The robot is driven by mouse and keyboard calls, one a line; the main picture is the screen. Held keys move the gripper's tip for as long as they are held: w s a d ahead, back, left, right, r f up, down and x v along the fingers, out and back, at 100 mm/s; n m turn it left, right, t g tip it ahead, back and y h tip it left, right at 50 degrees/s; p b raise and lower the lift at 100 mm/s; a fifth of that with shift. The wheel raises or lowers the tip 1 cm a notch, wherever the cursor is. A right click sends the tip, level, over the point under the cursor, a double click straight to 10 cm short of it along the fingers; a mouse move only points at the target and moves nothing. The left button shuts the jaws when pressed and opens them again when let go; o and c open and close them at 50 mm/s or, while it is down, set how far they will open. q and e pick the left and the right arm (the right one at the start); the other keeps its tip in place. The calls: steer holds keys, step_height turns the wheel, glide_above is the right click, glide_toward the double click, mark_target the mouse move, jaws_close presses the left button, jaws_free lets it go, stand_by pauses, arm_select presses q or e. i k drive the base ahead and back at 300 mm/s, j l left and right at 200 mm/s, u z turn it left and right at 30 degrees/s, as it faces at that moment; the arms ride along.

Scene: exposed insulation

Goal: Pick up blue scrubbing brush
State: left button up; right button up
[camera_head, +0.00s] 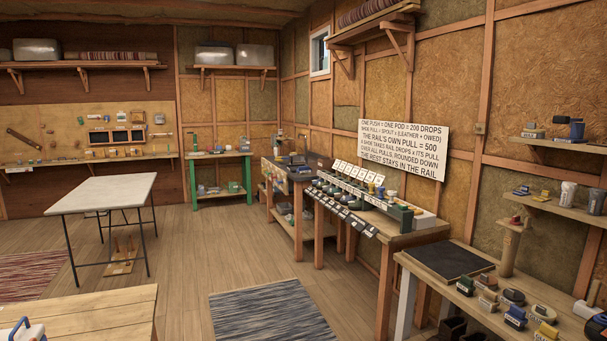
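I cannot make out a blue scrubbing brush for certain. Small blue items sit on the right bench: a blue block-like item (515,317) near the front and another blue item (466,286) further back. A dark blue item (577,129) stands on the upper right shelf. A white and blue object (24,331) is cut off at the bottom left, on a wooden table. These are too small or cut off to identify. Neither of my grippers is in view.
The right bench (423,272) is crowded with small items around a dark mat (447,262). A long bench with dark round items runs along the right wall. A white-topped table (102,193) stands at left. The wooden floor (185,250) between is open, with a striped rug (272,312).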

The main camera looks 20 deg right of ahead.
mark_target(302, 171)
steer(key=i+l+z, duration=0.1)
steer(key=i+z, duration=0.3)
steer(key=i, duration=1.25)
steer(key=i+z, duration=0.1)
steer(key=i, duration=1.55)
steer(key=i+j+z, duration=0.1)
steer(key=i, duration=0.7)
steer(key=i+j, duration=0.1)
steer(key=i, duration=0.7)
steer(key=i+j, duration=0.15)
steer(key=i, duration=0.7)
steer(key=i+z, duration=0.25)
steer(key=i, duration=0.15)
steer(key=i+j+z, duration=0.25)
steer(key=i, duration=0.15)
steer(key=i+z, duration=0.2)
steer(key=i, duration=0.15)
steer(key=i+j+z, duration=0.15)
steer(key=i, duration=0.25)
steer(key=i+j+z, duration=0.2)
steer(key=i, duration=0.15)
